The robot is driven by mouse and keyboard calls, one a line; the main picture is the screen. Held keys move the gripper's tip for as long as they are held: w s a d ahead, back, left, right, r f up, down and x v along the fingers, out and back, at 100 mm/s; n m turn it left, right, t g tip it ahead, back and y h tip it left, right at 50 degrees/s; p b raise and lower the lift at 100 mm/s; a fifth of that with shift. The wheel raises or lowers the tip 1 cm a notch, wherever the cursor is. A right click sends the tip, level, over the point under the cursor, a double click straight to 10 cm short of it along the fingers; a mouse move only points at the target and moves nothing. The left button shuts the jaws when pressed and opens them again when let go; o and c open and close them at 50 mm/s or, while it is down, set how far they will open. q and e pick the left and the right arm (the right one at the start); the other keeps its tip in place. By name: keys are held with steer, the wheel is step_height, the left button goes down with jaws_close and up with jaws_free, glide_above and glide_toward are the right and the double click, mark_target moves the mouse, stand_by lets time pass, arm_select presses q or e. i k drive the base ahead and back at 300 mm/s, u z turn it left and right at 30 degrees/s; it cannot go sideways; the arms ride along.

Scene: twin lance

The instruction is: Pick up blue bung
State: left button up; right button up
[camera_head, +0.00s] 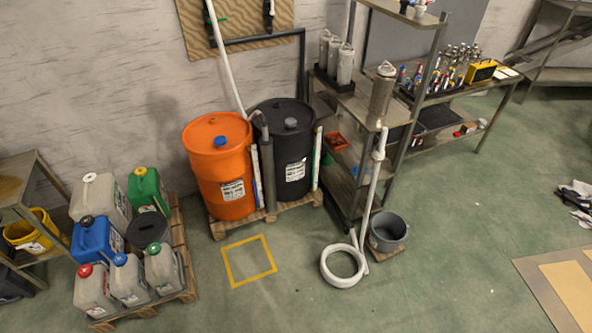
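A blue bung (220,141) sits on the top of the orange drum (222,180), near the middle of its lid. The orange drum stands upright on a wooden pallet (258,215), beside a black drum (283,172) with a grey bung (291,123). Neither of my grippers shows in the head view.
A pallet with several canisters, including a blue one (96,240), stands at the left. A yellow floor square (273,268) lies in front of the drums. A white hose (345,280) and a grey bucket (389,231) stand right of it, by metal shelving (399,80).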

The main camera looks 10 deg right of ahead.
mark_target(220, 141)
steer(key=z, duration=0.35)
steer(key=i, duration=1.9)
steer(key=u, duration=1.25)
steer(key=i, duration=0.55)
steer(key=u, duration=0.65)
